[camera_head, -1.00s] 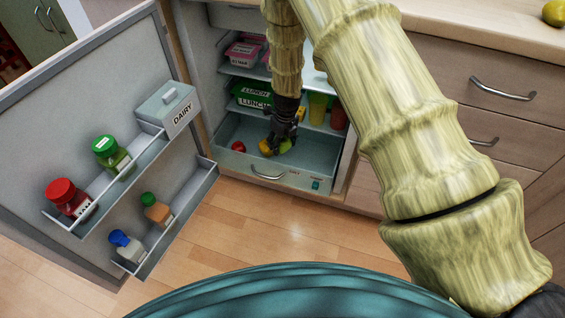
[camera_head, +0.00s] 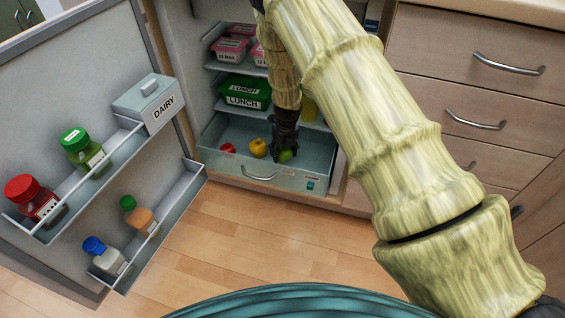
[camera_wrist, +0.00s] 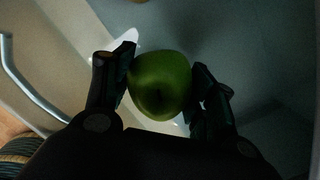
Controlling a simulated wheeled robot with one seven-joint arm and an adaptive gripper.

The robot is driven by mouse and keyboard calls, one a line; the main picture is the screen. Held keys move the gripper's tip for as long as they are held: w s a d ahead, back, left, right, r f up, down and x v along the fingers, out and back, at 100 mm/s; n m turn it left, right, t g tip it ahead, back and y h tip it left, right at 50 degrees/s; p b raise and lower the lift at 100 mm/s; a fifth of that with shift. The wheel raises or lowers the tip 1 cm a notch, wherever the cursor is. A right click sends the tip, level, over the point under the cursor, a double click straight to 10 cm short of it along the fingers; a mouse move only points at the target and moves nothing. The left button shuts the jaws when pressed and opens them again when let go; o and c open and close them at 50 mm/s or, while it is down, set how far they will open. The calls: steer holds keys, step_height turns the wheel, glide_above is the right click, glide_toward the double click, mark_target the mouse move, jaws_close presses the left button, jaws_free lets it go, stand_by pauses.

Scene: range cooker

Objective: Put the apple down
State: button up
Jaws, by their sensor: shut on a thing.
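My gripper (camera_head: 285,150) is inside the open fridge drawer (camera_head: 222,167) at the bottom of the fridge. It is shut on a green apple (camera_head: 286,156), which shows between its two fingers in the wrist view (camera_wrist: 160,82). In the head view the gripper partly hides the apple. I cannot tell whether the apple touches the drawer floor. A yellow fruit (camera_head: 258,148) lies in the drawer just left of my gripper, and a red item (camera_head: 228,149) lies further left.
The fridge door (camera_head: 60,110) stands open at left, with a dairy box (camera_head: 150,98) and several bottles. Above the drawer, shelves hold a green lunch box (camera_head: 245,90) and pink tubs (camera_head: 232,47). Wooden drawers (camera_head: 475,75) stand at right. The drawer's left part has bare floor.

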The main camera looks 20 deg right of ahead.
mark_target(285, 149)
steer(key=shift+f+b, duration=1.05)
steer(key=shift+f, duration=1.35)
steer(key=shift+f, duration=0.15)
steer(key=o, duration=1.1)
steer(key=r+p, duration=0.1)
steer(key=r, duration=0.3)
steer(key=s+r+p, duration=0.1)
steer(key=r+p, duration=0.1)
steer(key=r, duration=0.2)
steer(key=r+p, duration=0.2)
steer(key=r, duration=0.2)
steer(key=shift+s+d+r, duration=0.1)
steer(key=shift+s, duration=0.1)
steer(key=shift+s+p, duration=0.1)
steer(key=shift+p, duration=0.2)
